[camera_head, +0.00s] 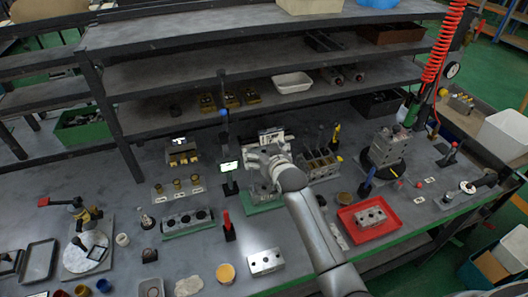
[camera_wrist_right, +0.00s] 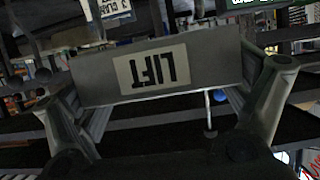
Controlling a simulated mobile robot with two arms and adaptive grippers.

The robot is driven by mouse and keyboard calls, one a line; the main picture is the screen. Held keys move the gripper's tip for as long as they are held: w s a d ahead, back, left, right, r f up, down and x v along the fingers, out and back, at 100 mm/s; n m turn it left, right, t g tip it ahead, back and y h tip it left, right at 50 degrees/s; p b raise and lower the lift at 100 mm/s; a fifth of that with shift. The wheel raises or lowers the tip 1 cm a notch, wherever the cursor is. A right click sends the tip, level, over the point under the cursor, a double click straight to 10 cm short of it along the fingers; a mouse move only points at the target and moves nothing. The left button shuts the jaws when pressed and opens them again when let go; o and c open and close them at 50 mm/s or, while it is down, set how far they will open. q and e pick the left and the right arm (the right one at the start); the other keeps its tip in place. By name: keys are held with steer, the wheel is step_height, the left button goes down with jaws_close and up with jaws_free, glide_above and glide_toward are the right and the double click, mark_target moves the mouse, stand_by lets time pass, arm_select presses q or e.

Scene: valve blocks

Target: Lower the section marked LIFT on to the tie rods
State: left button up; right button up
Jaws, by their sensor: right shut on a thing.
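My right gripper (camera_head: 268,150) is at the middle of the bench, its arm coming in from below. It is shut on a grey section marked LIFT (camera_wrist_right: 200,72), which spans between the two fingers in the wrist view. The label reads upside down there. In the head view the gripper and wrist hide most of the section. A green pad (camera_head: 262,208) lies below the gripper. A thin pale rod (camera_wrist_right: 208,108) shows below the section in the wrist view; I cannot tell whether it is a tie rod. My left gripper is not in view.
A loose grey block (camera_head: 265,262) lies in front. Shelves (camera_head: 200,73) rise behind.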

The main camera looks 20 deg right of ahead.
steer(key=shift+r+p, duration=0.15)
steer(key=shift+p, duration=0.55)
stand_by(1.2)
steer(key=shift+f+b, duration=5)
steer(key=shift+f, duration=2.1)
